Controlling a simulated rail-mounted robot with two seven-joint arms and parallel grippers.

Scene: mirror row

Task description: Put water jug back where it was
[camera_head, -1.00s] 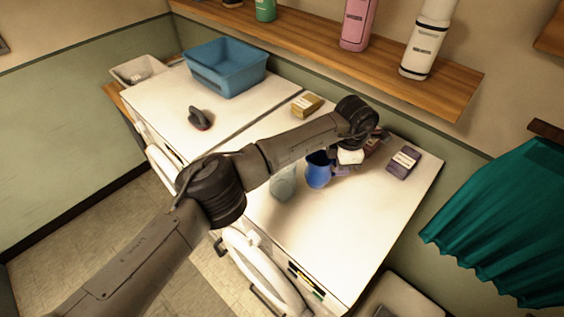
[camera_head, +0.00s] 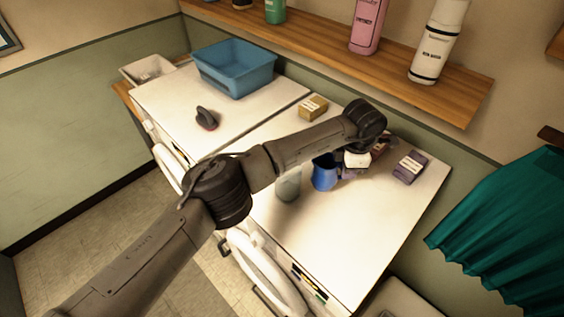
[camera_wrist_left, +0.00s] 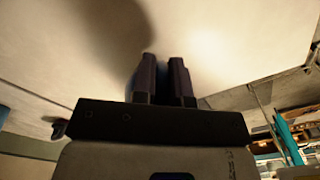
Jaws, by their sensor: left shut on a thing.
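The blue water jug (camera_head: 324,173) is at the middle of the white counter in the head view, just left of my left gripper (camera_head: 345,172). My left gripper is shut on the jug's right side, where the handle seems to be; the fingers are small and partly hidden here. In the left wrist view the two dark fingers (camera_wrist_left: 164,80) are close together, with a sliver of blue (camera_wrist_left: 132,84) beside the left one. I cannot tell whether the jug's base touches the counter. My right gripper is not in view.
A purple box (camera_head: 410,167) lies to the right, a yellowish box (camera_head: 313,107) behind. A blue tub (camera_head: 235,72) and a dark brush-like item (camera_head: 206,118) are farther left. The counter's front right is clear.

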